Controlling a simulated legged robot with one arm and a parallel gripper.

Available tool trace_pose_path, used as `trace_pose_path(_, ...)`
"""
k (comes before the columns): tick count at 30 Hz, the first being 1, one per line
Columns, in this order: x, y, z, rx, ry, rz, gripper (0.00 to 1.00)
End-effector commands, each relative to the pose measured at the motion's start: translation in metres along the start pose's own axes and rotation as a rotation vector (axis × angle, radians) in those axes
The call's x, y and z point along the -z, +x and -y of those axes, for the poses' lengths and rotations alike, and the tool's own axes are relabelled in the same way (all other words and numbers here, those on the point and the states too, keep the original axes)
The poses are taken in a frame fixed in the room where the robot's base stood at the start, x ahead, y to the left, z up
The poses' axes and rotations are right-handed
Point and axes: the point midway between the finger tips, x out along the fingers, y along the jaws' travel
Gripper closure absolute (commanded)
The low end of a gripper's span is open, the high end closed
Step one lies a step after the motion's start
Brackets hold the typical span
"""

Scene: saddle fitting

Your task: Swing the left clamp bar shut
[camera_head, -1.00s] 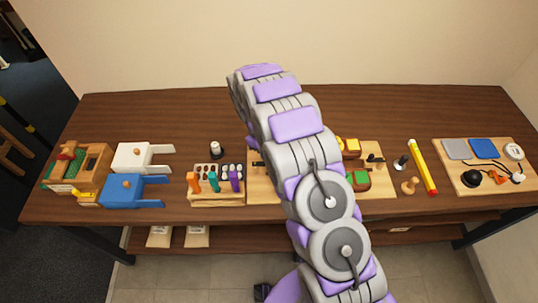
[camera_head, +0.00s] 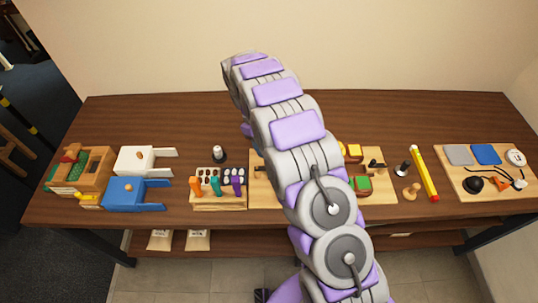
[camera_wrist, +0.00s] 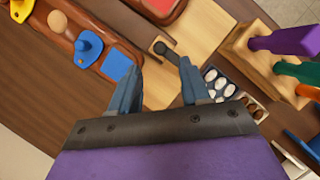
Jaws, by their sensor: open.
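My gripper (camera_wrist: 158,88) shows in the wrist view with its two blue-grey fingers apart and nothing between them. Just beyond the fingertips is a small dark bar with a rounded end (camera_wrist: 165,49) on a wooden block, which looks like the left clamp bar. It appears apart from the fingers. The light wooden board (camera_wrist: 200,32) lies under it. In the head view the board (camera_head: 262,192) is partly hidden behind my arm, and my gripper is hidden too. A second dark clamp piece (camera_head: 375,165) shows right of my arm.
In the wrist view, a brown tray (camera_wrist: 75,40) with blue and yellow pieces lies left of the clamp. A wooden rack with coloured handles (camera_wrist: 285,42) stands close on the right.

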Motion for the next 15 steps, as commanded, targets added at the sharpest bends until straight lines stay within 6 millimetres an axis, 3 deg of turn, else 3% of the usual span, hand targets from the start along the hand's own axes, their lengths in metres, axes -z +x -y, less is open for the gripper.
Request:
trace_pose_path(7, 0.002, -0.054, -0.001, -0.002, 0.002, -0.007, 0.54)
trace_pose_path(15, 0.002, -0.092, 0.000, -0.001, 0.001, -0.001, 0.54)
